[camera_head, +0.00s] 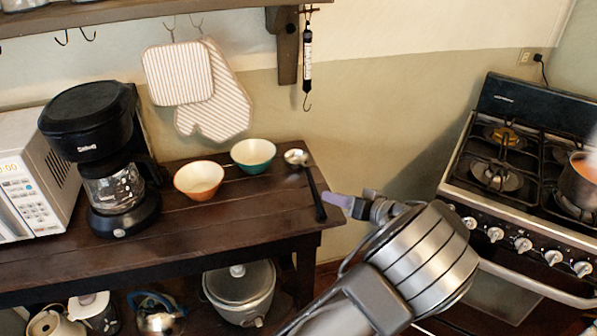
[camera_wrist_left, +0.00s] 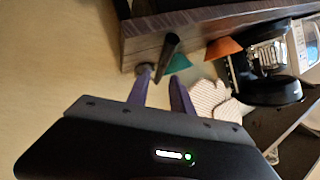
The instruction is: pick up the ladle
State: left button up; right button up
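The ladle (camera_head: 318,203) lies on the right end of the dark wooden table, its metal bowl toward the wall and its dark handle toward the front right edge. In the left wrist view, the dark handle (camera_wrist_left: 168,52) shows just beyond the fingertips, roughly in line with the gap between them. My left gripper (camera_head: 345,203) is beside the table's right end, its purple finger just right of the handle and seemingly apart from it. In the wrist view the left gripper (camera_wrist_left: 160,82) is open, with nothing visibly held. My right gripper is not in view.
A teal bowl (camera_head: 253,155) and an orange bowl (camera_head: 199,180) stand left of the ladle. A coffee maker (camera_head: 105,160) and microwave (camera_head: 35,172) are farther left. Mitts (camera_head: 212,110) hang on the wall. A stove (camera_head: 520,170) stands right, beyond a gap.

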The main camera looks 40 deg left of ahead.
aim_at(317, 192)
pick_arm(q)
jog(key=shift+a, duration=0.15)
jog(key=shift+x, duration=1.25)
jog(key=shift+a+p, duration=0.3)
jog(key=shift+p, duration=0.15)
jog(key=p+x, duration=0.1)
jog(key=x, duration=0.2)
jog(key=shift+a+f, duration=0.15)
jog(key=shift+a, duration=0.15)
jog(key=shift+a+f, duration=0.25)
jog(key=shift+a, duration=0.2)
